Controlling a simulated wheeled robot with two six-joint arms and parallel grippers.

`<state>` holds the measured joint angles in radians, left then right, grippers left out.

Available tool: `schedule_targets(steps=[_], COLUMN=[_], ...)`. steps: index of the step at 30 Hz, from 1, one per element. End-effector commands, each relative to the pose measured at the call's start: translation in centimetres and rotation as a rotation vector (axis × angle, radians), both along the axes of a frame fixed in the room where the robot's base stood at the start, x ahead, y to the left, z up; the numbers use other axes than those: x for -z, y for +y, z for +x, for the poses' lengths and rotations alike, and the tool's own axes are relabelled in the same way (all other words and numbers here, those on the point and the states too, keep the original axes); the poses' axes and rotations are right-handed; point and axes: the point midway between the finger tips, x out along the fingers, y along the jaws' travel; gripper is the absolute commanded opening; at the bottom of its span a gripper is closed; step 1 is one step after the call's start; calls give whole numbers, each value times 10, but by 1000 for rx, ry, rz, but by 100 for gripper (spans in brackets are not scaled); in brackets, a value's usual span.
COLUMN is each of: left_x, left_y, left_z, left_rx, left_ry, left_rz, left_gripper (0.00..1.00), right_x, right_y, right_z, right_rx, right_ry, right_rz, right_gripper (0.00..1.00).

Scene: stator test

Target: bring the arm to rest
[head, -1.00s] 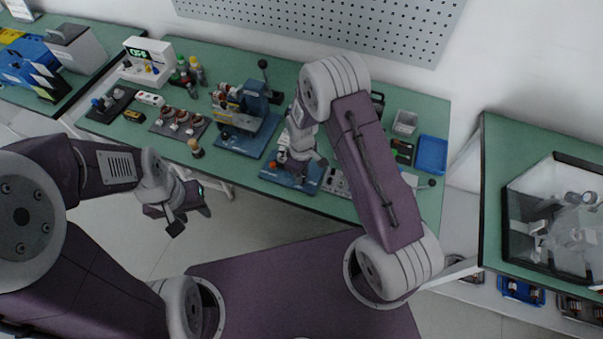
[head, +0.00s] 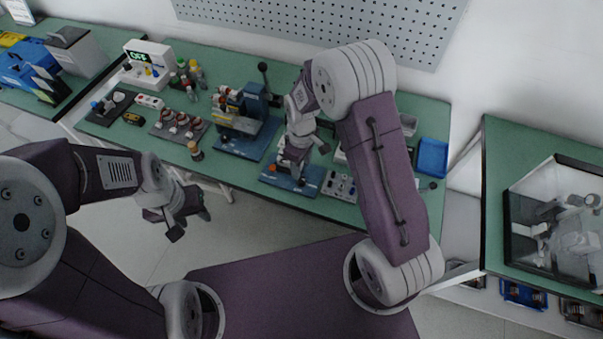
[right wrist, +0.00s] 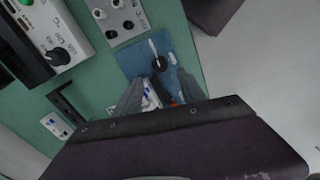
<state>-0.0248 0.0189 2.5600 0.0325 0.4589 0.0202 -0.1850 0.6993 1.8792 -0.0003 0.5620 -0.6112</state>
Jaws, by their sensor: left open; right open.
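My right arm reaches over the green bench. My right gripper (head: 293,168) points down above a blue-based fixture (head: 310,189) near the bench's front edge. In the right wrist view my right gripper's fingers (right wrist: 160,95) are apart, with the blue plate (right wrist: 158,62) and its black knob beyond them. Small white, blue and orange parts show between the fingers; I cannot tell whether the fingers touch them. My left gripper (head: 190,222) is open and empty, over the floor in front of the bench.
A blue press-like fixture (head: 244,138) stands left of my right gripper. A white box with a lit display (head: 148,62), bottles and a tray of stators (head: 178,125) are further left. A blue tray (head: 432,157) lies at the right end. A clear-walled case (head: 555,215) stands on the right bench.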

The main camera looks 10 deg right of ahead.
Motion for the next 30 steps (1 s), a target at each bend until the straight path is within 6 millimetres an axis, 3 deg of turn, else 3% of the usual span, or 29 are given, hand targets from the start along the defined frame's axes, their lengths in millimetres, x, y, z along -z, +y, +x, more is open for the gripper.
schedule_targets(steps=[6, 20, 22, 24, 26, 30], left_x=[2, 1, 1, 1, 1, 1], left_y=[0, 0, 0, 0, 0, 0], left_z=[0, 0, 0, 0, 0, 0], left_rx=[0, 0, 0, 0, 0, 0], left_ry=[0, 0, 0, 0, 0, 0], left_rz=[0, 0, 0, 0, 0, 0], left_gripper=[42, 42, 42, 42, 42, 42], right_x=[-17, -17, -26, -53, -77, -107], right_y=[0, -1, -4, -13, -26, -52], right_z=[0, 0, 7, 14, 2, -59], right_rx=[0, 2, 15, 41, 74, 302], right_ry=[0, 0, -24, -82, -114, -148], right_rz=[0, 0, 5, 14, 19, 39], right_gripper=[49, 49, 49, 49, 49, 49])
